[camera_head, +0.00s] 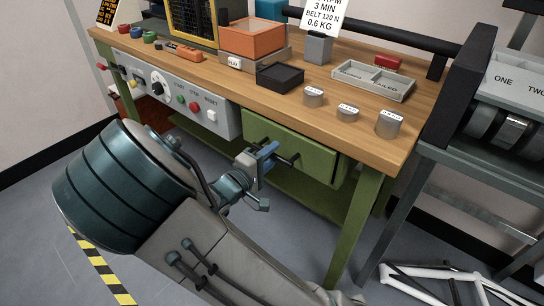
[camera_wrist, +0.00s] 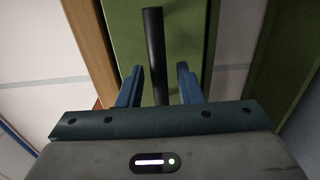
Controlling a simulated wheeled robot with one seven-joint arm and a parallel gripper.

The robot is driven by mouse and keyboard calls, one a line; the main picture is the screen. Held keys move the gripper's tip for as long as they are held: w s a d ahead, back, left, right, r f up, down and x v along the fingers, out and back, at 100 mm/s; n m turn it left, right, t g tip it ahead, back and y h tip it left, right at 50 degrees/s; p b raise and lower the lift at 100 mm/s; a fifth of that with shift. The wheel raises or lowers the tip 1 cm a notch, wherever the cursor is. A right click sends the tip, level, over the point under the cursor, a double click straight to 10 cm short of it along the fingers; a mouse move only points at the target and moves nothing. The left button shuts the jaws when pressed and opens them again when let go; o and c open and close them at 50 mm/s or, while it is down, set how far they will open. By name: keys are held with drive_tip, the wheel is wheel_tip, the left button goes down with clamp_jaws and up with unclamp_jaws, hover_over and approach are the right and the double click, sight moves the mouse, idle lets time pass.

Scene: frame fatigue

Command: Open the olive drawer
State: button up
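The olive drawer (camera_head: 317,164) is under the right part of the workbench top, and its front looks about flush with the bench frame. Its black bar handle (camera_head: 289,161) runs across the front. My gripper (camera_head: 271,156) is at the left part of the handle and hides some of it. In the wrist view the handle (camera_wrist: 154,45) passes between my two blue fingers (camera_wrist: 159,85), with a gap on each side. The fingers are open. The green drawer front (camera_wrist: 192,35) lies behind the handle.
A grey control panel (camera_head: 222,121) is left of the drawer. The wooden bench top (camera_head: 300,120) holds trays, boxes and several metal weights. A green bench leg (camera_head: 352,225) stands to the right. A white bike frame (camera_head: 425,276) lies at lower right.

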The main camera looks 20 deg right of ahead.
drive_tip(key=shift+w+d, duration=0.15)
drive_tip(key=shift+d, duration=0.1)
